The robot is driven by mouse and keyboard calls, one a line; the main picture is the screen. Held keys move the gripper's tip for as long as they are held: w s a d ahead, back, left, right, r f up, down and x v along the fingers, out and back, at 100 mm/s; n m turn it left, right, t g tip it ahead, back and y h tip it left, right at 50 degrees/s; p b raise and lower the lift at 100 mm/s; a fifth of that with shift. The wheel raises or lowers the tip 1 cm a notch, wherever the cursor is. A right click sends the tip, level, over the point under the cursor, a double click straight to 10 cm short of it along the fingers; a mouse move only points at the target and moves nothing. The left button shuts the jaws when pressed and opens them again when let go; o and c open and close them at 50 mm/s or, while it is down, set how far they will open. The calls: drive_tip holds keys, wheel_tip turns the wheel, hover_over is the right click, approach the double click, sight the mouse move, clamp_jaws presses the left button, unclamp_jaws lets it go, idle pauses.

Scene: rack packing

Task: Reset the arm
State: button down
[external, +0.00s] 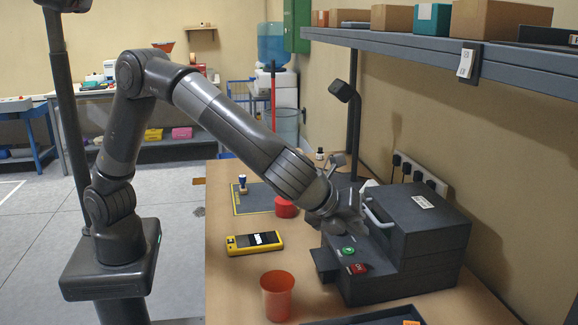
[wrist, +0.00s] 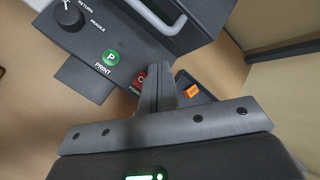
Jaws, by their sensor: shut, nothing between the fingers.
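My arm (external: 235,125) reaches from its base at the left over the wooden table. My gripper (wrist: 161,88) is shut and empty, its fingers together in the wrist view. In that view the fingertips lie over the front of a dark grey machine (wrist: 110,45), partly hiding its red button (wrist: 139,80). I cannot tell whether they touch it. The green print button (wrist: 110,58) is in plain view to their left. In the external view the machine (external: 425,235) stands at the table's right, with its green button (external: 348,251) and red button (external: 357,268) visible and my wrist above its left side.
A yellow handheld device (external: 254,242), an orange cup (external: 277,296) and a red round container (external: 286,208) stand on the table (external: 225,285). A dark tray (external: 370,318) lies at the front. A shelf (external: 440,55) with boxes overhangs the right side. A thin dark post rises behind the machine.

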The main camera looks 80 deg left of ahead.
drive_tip(key=s+a+r+n+g, duration=0.1)
drive_tip(key=s+a+r+n, duration=0.25)
drive_tip(key=a, duration=0.55)
drive_tip(key=s+a+r+n+g, duration=0.1)
drive_tip(key=s+a+r+n, duration=0.1)
drive_tip(key=s+a+n, duration=0.45)
drive_tip(key=s+a+r+n+g, duration=0.1)
drive_tip(key=s+a+r+n, duration=0.15)
drive_tip(key=a, duration=0.75)
drive_tip(key=s+a+f+n+h, duration=0.1)
drive_tip(key=s+a+n, duration=0.4)
drive_tip(key=s, duration=0.6)
drive_tip(key=s+a+f+n+h, duration=0.1)
drive_tip(key=s+a+n, duration=0.5)
drive_tip(key=s, duration=0.4)
drive_tip(key=shift+s+f+n, duration=0.35)
drive_tip(key=shift+n, duration=0.1)
